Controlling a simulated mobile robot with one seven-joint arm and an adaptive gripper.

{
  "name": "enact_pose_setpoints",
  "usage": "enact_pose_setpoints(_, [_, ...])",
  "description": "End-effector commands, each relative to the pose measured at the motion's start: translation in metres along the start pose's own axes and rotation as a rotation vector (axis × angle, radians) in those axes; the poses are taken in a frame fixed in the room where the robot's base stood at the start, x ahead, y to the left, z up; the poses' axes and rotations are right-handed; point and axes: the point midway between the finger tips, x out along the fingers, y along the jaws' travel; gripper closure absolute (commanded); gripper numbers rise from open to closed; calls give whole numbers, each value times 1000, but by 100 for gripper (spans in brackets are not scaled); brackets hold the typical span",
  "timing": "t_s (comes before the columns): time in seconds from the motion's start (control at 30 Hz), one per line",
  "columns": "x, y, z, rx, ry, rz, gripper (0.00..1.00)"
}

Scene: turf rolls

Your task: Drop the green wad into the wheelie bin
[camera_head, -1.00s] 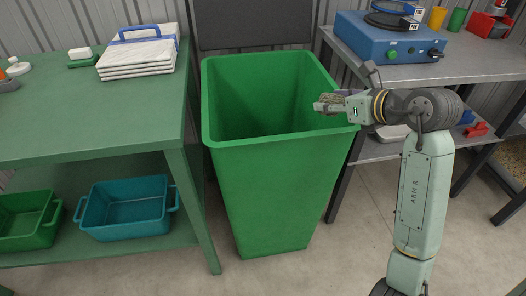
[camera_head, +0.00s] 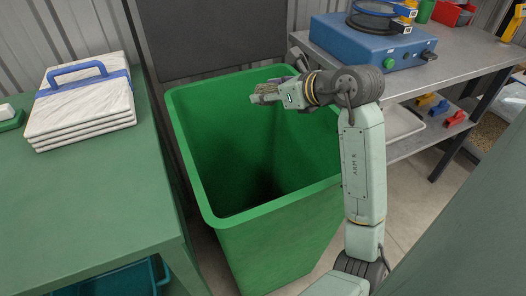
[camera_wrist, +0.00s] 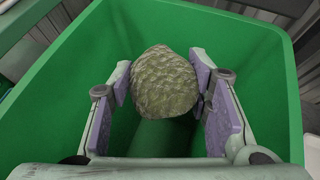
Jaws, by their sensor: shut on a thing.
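The green wheelie bin (camera_head: 270,215) stands open in the middle of the head view, its lid raised behind it and its inside dark and empty as far as I can see. My gripper (camera_head: 262,94) is over the bin's opening, near its back right part, at about rim height or above. It is shut on the green wad (camera_wrist: 164,82), a rough, mottled olive lump held between the two purple-padded fingers in the wrist view. The bin's green walls (camera_wrist: 60,112) surround the wad in that view. In the head view the wad is small and partly hidden by the fingers.
A green table (camera_head: 80,215) with a stack of white bags and a blue handle (camera_head: 82,100) stands at the left. A grey metal bench (camera_head: 455,65) with a blue machine (camera_head: 365,45) stands at the back right. A teal tub (camera_head: 125,280) is below the table.

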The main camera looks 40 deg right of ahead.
Motion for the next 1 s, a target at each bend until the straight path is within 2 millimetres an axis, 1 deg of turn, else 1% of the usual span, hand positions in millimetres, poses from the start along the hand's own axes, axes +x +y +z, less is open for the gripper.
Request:
enact_pose_setpoints(0.43, [24,0,-43,1,-1,1,84])
enact_pose_setpoints(0.57, [27,0,-48,0,-1,0,84])
enact_pose_setpoints(0.8, [27,0,-48,-1,-1,0,84])
enact_pose_setpoints(0.83, [27,0,-48,0,0,0,54])
enact_pose_setpoints(1.0, [27,0,-48,0,0,0,42])
